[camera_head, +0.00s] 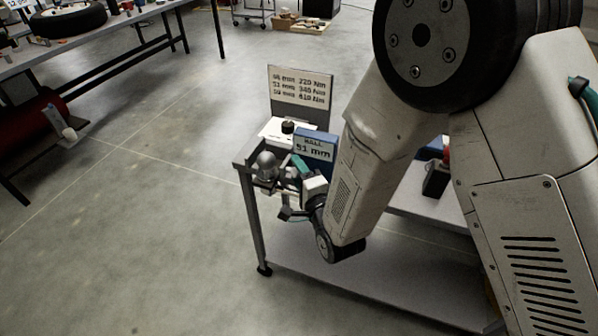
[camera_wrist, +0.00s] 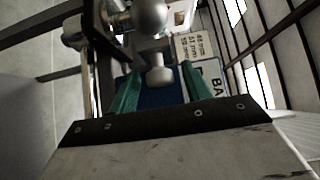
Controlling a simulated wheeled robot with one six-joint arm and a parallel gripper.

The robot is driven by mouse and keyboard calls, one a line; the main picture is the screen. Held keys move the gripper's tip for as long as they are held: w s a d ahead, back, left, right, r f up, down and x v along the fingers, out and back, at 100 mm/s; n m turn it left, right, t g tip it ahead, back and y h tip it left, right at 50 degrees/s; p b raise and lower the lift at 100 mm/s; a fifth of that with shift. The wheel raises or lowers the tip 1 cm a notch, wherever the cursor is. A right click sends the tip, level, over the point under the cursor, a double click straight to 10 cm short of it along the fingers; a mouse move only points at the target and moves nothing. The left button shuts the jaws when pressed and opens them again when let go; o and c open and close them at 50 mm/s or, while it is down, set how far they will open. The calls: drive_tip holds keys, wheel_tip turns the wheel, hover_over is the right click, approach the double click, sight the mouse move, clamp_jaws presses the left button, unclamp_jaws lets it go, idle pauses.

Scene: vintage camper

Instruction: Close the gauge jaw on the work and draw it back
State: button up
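The work, a grey metal ball (camera_head: 266,160), stands at the left end of a trolley; a large rounded metal ball also shows at the top of the wrist view (camera_wrist: 150,14). Below it in the wrist view is a smaller metal knob (camera_wrist: 160,77), apparently part of the gauge; I cannot make out the jaw clearly. My gripper (camera_wrist: 160,69) has two green fingers spread either side of this knob, with a visible gap on each side. In the head view my gripper (camera_head: 300,166) is just right of the ball, partly hidden by my arm.
A blue sign (camera_head: 314,150) reading "BALL 51 mm" stands close behind my gripper. A taller chart (camera_head: 300,88) with mm and Nm values stands behind it. The trolley's lower shelf (camera_head: 330,284) looks clear where visible. A workbench (camera_head: 100,44) is at upper left, with open floor between.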

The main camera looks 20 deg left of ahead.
drive_tip(key=v, duration=0.7)
drive_tip(key=shift+s+d, duration=0.3)
idle(0.8)
